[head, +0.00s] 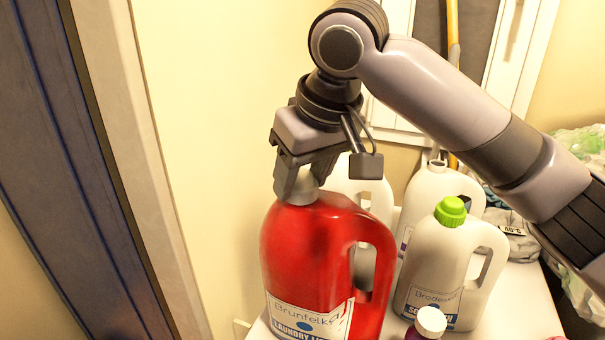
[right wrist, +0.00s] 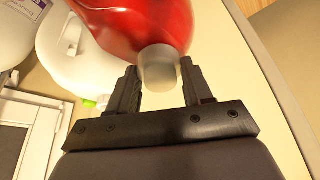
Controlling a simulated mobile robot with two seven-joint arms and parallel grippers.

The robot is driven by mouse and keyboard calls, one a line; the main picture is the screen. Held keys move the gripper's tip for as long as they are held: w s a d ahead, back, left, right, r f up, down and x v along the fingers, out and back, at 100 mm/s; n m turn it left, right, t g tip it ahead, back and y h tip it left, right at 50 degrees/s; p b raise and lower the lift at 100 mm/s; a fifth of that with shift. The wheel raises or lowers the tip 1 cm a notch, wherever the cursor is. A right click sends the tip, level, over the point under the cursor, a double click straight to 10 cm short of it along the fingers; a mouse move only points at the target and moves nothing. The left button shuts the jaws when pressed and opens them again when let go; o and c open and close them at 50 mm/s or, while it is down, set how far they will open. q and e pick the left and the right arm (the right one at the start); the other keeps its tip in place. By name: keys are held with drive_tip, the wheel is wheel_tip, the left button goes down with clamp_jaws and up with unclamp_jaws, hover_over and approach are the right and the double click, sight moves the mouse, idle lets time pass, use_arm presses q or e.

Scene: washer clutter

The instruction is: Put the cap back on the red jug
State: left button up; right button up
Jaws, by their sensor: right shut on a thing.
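The red jug (head: 318,250), labelled Brunfelk, stands upright on the white surface at the centre of the head view. Its red body also shows at the top of the right wrist view (right wrist: 150,20). A pale grey cap (head: 301,190) is at the jug's mouth. In the right wrist view the cap (right wrist: 158,68) sits between my fingers, against the jug's red neck. My right gripper (head: 304,180) points down over the mouth and is shut on the cap. I cannot tell whether the cap is fully seated; the threads are hidden. My left gripper is not in view.
A white jug with a green cap (head: 450,211) stands to the right. More white jugs (head: 436,185) stand behind. A small bottle with a white cap (head: 431,321) is at the front. Clothes (head: 575,146) lie at the right.

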drive_tip(key=shift+c, duration=1.1)
drive_tip(key=shift+f, duration=0.1)
drive_tip(key=shift+s, duration=0.1)
drive_tip(key=m+h, duration=0.1)
drive_tip(key=m, duration=0.2)
drive_tip(key=m+h, duration=0.1)
drive_tip(key=m, duration=0.2)
drive_tip(key=shift+a+m+t+h, duration=0.1)
drive_tip(key=shift+m+t+h, duration=0.2)
drive_tip(key=m+h, duration=0.1)
drive_tip(key=m, duration=0.3)
drive_tip(key=shift+h, duration=0.4)
drive_tip(key=m+g+h, duration=0.1)
drive_tip(key=m, duration=0.3)
drive_tip(key=o, duration=1.1)
